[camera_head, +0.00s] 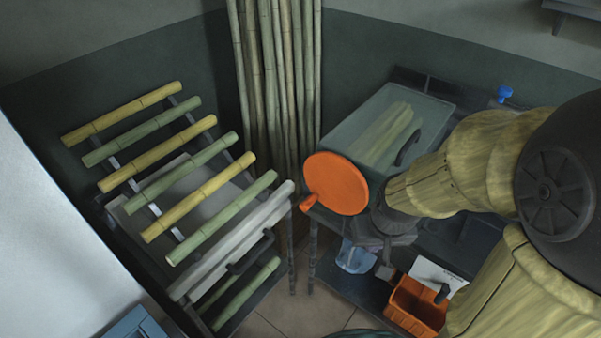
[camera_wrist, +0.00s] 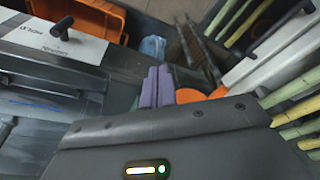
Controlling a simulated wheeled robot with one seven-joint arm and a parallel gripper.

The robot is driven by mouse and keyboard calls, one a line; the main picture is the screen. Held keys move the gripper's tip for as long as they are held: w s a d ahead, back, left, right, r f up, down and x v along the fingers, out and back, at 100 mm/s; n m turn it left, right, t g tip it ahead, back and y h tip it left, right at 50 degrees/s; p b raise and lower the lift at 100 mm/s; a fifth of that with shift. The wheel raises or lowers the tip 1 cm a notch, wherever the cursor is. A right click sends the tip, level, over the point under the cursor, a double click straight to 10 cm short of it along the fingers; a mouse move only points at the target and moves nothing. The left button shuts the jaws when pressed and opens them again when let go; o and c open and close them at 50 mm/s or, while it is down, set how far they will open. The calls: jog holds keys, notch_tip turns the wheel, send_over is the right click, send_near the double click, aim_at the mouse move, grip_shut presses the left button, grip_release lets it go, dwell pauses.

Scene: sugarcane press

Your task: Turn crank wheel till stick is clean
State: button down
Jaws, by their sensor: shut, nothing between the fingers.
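The orange crank wheel (camera_head: 336,183) is on the near left end of the press (camera_head: 430,100). Its short orange handle (camera_head: 309,202) sticks out at the wheel's lower left. Yellow-green stick shapes (camera_head: 390,132) show through the press's clear top; I cannot tell how clean they are. My arm reaches in from the right, with its end just right of the wheel in the head view. In the wrist view my gripper (camera_wrist: 157,78) has its purple fingers shut with nothing between them. Part of the orange wheel (camera_wrist: 189,95) shows beside the fingers; I cannot tell whether they touch it.
A slanted rack (camera_head: 188,283) with several green and yellow canes stands at left. Tall canes (camera_head: 272,80) lean in the corner. An orange bin (camera_head: 412,304) and a clear bluish container (camera_head: 355,257) sit below the press. Floor (camera_head: 275,318) shows between rack and press.

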jog(key=w+a+r+n+g+p, duration=0.1)
jog(key=w+a+r+n+p, duration=0.15)
jog(key=r+p, duration=0.7)
jog(key=w+a+r+n+p, duration=0.1)
jog(key=w+r+n+p, duration=0.25)
jog(key=r+p, duration=0.6)
jog(key=n+g+h, duration=0.1)
jog(key=n+g, duration=0.2)
jog(key=n, duration=0.8)
send_over(304, 203)
jog(key=s+d, duration=0.3)
jog(key=s, duration=0.2)
notch_tip(304, 203, down, 4)
jog(key=w+a+f+n+g+h, duration=0.1)
jog(key=w+a+f+n+h, duration=0.1)
jog(key=w+a+f+n, duration=0.5)
jog(key=w+f+n, duration=0.1)
jog(key=n, duration=0.3)
jog(key=shift+w+a, duration=0.4)
jog(key=p+x, duration=0.5)
jog(key=x, duration=0.9)
jog(key=shift+d+r, duration=0.1)
jog(key=shift+d, duration=0.05)
jog(key=shift+b, duration=0.3)
